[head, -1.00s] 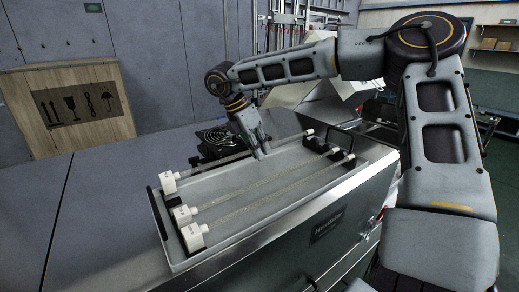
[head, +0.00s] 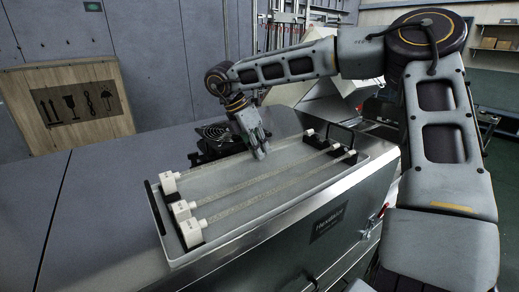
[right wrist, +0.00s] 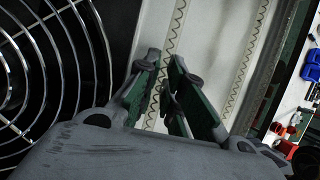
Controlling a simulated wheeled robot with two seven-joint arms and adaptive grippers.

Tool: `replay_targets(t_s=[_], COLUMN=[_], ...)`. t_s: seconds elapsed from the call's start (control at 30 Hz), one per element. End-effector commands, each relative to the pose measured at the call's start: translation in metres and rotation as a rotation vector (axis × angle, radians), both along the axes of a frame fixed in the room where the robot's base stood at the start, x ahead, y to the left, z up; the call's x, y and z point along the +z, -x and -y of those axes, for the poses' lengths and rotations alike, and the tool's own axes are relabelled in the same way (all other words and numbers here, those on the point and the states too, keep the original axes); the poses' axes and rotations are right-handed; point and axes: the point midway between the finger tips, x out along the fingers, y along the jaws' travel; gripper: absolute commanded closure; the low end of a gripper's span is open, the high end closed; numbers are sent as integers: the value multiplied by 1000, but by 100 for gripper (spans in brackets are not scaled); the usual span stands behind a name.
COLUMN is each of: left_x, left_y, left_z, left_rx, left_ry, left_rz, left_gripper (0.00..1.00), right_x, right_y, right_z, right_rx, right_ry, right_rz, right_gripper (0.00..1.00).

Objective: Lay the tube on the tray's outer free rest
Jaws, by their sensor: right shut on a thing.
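The pale tray (head: 205,252) lies on the steel machine top with three slim tubes along it, each with a white cap at the left end. My right gripper (head: 260,154) is shut on the far tube (head: 215,167) near its middle. That tube's white cap (head: 169,181) is at the tray's far left corner, and its other end is by the black far right rest (head: 310,138). The right wrist view shows the coiled tube (right wrist: 172,35) running between the fingers (right wrist: 172,95). Contact with the rests is too small to tell. My left gripper is out of view.
The middle tube (head: 245,190) and near tube (head: 270,194) lie side by side in the tray. A black fan (head: 214,134) stands behind the tray, close to my right gripper. A wooden crate (head: 70,105) stands at the back left. The left steel top is clear.

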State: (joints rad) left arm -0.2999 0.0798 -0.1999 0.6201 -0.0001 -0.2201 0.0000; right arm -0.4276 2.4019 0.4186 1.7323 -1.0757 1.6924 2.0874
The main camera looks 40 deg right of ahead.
Motion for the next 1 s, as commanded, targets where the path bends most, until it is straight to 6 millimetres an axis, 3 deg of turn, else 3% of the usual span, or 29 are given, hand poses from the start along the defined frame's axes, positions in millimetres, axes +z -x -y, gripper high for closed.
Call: replay_targets(t_s=[0.6, 0.63, 0.8, 1.0], left_x=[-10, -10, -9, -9], left_y=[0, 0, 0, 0], left_z=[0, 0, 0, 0], left_rx=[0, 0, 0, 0], left_ry=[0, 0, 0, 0], left_rz=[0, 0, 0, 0], left_gripper=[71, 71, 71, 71], right_x=[-9, -9, -8, -8], right_y=[0, 0, 0, -1], right_z=[0, 0, 0, 0], right_rx=[0, 0, 0, 0], right_ry=[0, 0, 0, 0], right_rz=[1, 1, 1, 3], right_gripper=[100, 87, 65, 65])
